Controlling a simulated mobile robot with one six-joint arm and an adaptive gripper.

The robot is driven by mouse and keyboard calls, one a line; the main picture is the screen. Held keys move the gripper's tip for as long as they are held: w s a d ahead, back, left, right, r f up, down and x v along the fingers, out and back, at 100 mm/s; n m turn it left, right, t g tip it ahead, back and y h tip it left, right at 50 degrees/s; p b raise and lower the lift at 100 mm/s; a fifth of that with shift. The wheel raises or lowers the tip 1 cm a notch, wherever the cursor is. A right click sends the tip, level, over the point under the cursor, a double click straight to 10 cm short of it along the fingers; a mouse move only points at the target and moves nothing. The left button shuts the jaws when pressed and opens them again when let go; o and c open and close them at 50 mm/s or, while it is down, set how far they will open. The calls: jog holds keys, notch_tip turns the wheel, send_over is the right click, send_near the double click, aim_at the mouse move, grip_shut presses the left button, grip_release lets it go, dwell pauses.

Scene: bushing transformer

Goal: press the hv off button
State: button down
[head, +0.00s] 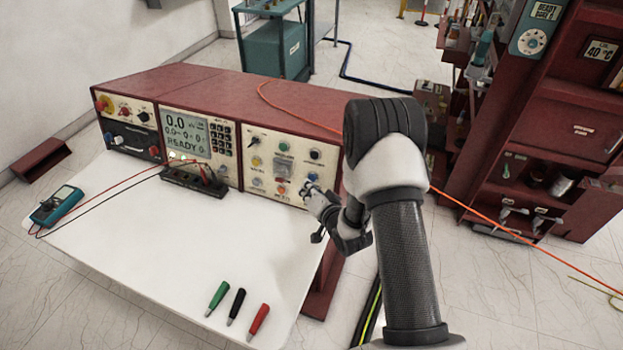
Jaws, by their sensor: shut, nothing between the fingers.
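The red console (180,85) has a cream control panel (268,152) at its right end, with knobs and several coloured buttons. A blue button (283,146) is at its top, a yellow one (256,161) is at the left, and a blue one (312,177) is at the lower right. The labels are too small to read, so I cannot tell which is HV off. My gripper (308,188) is shut and empty, with its tip by the panel's lower right edge. I cannot tell whether it touches. It may hide part of the panel there.
A white tabletop (140,250) runs in front of the console, with a teal multimeter (57,205), a black terminal block (195,180) and green, black and red probes (237,305). An orange cable (300,115) crosses the console. A red cabinet (560,130) stands at right.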

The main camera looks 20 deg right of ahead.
jog(key=s+a, duration=0.1)
jog(key=s, duration=0.1)
jog(key=s+a+r, duration=0.1)
jog(key=s, duration=0.1)
jog(key=shift+a, duration=0.4)
